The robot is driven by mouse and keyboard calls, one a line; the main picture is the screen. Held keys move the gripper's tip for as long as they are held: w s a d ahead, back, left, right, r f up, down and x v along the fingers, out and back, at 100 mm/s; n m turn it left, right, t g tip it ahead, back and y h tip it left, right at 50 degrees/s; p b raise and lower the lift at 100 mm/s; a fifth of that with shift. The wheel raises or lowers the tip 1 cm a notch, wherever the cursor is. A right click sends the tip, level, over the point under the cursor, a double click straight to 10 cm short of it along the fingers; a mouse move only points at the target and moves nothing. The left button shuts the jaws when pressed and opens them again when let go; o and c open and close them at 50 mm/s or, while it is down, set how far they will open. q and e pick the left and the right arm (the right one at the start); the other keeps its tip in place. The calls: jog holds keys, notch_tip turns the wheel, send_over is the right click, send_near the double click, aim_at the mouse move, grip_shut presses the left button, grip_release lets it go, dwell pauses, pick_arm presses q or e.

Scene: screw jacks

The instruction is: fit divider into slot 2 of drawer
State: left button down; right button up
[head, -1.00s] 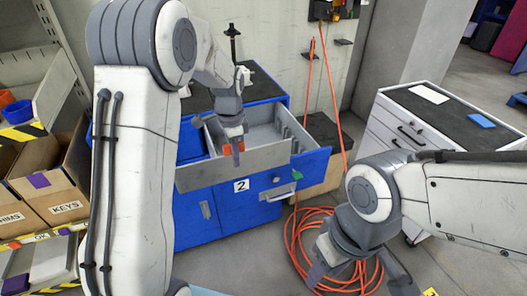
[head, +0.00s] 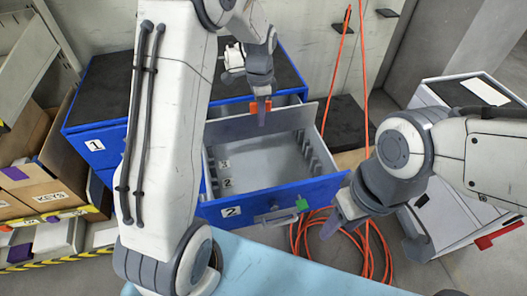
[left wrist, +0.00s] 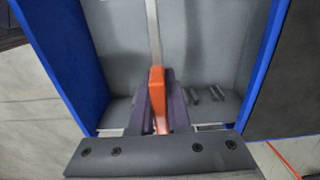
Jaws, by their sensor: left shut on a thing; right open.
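My left gripper (head: 262,113) is shut on the orange tab (head: 260,106) of the divider (head: 228,129), a thin grey plate. It holds the divider upright across the rear part of the open blue drawer marked 2 (head: 285,201). I cannot tell whether its lower edge is inside the slots. The drawer's right wall has several slot ribs (head: 314,155); small number labels show at the left wall (head: 226,183). In the left wrist view, the orange tab (left wrist: 157,98) sits between the fingers and the divider's thin edge (left wrist: 153,35) runs upward. My right gripper (head: 372,234) is open and empty.
The drawer's cabinet (head: 105,90) has a dark top and a drawer marked 1. Coiled orange cable (head: 310,240) lies on the floor at right. A white cabinet (head: 455,215) stands further right, and cardboard bins (head: 50,180) stand at left. A pale blue surface (head: 265,270) is in front.

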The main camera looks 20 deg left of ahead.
pick_arm(q)
jog(key=shift+d+f+p, duration=0.1)
jog(key=shift+f+p, duration=1.9)
jog(key=shift+f, duration=6)
jog(key=shift+f, duration=0.1)
jog(key=c, duration=0.9)
grip_release()
